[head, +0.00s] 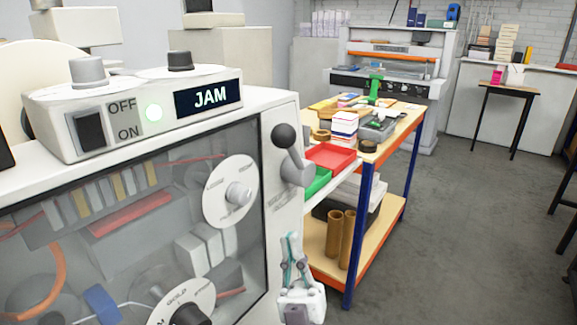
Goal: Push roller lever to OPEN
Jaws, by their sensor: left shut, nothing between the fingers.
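The roller lever (291,158) sits on the right end of the large white machine. It has a black ball knob at the top and a grey arm and hub, and stands tilted with the knob up and to the left. No OPEN mark can be read beside it. My left gripper (291,238) is below the lever, pointing up, with its fingers shut and empty. It is apart from the lever. My right gripper is not in view.
The machine's display (208,97) reads JAM, next to a lit green lamp (154,112). A wooden-topped workbench (388,143) with blue legs, a red tray (330,156) and other items stands close behind the lever. Open grey floor (460,235) lies to the right.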

